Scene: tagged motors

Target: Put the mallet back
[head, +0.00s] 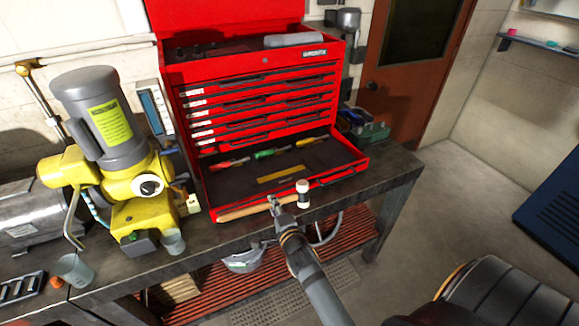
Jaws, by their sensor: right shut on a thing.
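The mallet has a white-and-black head (303,196) and a wooden handle (240,211). My right gripper (275,204) is shut on the handle, a short way left of the head. The mallet lies roughly level across the front of the open bottom drawer (225,177) of the red tool chest (258,68). I cannot tell whether it touches the drawer's front edge. The drawer holds red, green and orange-handled tools (265,154) at the back and a yellow strip (281,174). My left gripper is not in view.
A yellow and grey motor machine (103,115) stands on the bench (385,172) left of the chest. A clear cup (75,270) is near the bench's left front. A green box (375,132) is right of the chest.

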